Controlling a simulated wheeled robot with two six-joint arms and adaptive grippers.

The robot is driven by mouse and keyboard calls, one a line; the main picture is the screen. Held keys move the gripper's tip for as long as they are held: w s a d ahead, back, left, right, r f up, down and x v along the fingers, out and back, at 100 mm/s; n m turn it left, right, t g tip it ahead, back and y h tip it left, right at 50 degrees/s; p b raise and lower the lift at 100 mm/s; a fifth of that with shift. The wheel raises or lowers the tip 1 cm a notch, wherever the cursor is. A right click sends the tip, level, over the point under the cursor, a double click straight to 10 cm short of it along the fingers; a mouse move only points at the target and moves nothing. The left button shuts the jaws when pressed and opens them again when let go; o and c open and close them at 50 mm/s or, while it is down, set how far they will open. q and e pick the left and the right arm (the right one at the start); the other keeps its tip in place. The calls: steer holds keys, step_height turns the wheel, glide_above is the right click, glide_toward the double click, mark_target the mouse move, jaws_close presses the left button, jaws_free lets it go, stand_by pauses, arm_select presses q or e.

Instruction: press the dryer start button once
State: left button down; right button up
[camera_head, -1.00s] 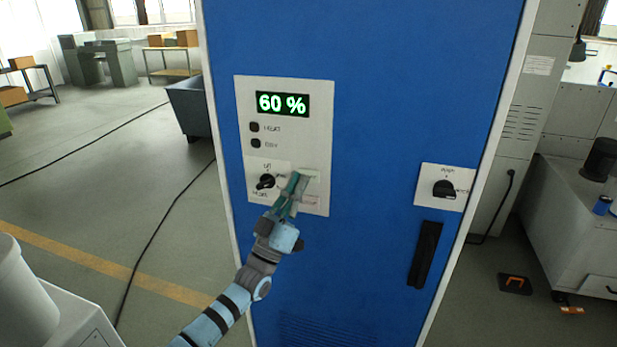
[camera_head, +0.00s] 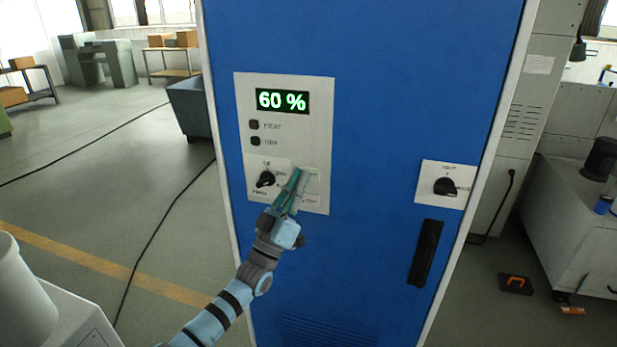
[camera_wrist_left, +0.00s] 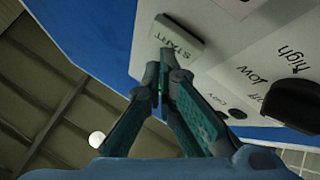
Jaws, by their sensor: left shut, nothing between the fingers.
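The dryer is a tall blue cabinet (camera_head: 380,110) with a light control panel (camera_head: 290,142). The pale green start button (camera_head: 312,173) is at the panel's lower right, partly behind my fingers. In the left wrist view the START button (camera_wrist_left: 180,37) is a raised pale block. My left gripper (camera_head: 300,172) is shut and empty, with its tips at the left edge of this button. The left wrist view shows the tips (camera_wrist_left: 164,52) right at the button's edge; I cannot tell whether they touch it. My right gripper is out of view.
A pinkish button (camera_head: 311,200) sits below, beside my fingers. A black knob (camera_head: 265,179) is left of them. The display (camera_head: 282,101) reads 60 %. Another knob (camera_head: 445,187) and a black handle (camera_head: 425,253) are farther right.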

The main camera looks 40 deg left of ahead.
arm_select(q)
steer(key=shift+w+a+b, duration=0.15)
steer(key=shift+w+b, duration=0.2)
steer(key=shift+b, duration=0.05)
stand_by(0.6)
stand_by(0.3)
steer(key=shift+s+d+p, duration=0.3)
steer(key=shift+s+p, duration=0.45)
steer(key=shift+p, duration=0.15)
steer(key=s+p, duration=0.1)
steer(key=s+d+p, duration=0.1)
steer(key=s, duration=0.1)
steer(key=s+p, duration=0.1)
steer(key=p, duration=0.1)
steer(key=shift+s+d, duration=0.3)
steer(key=shift+s, duration=0.05)
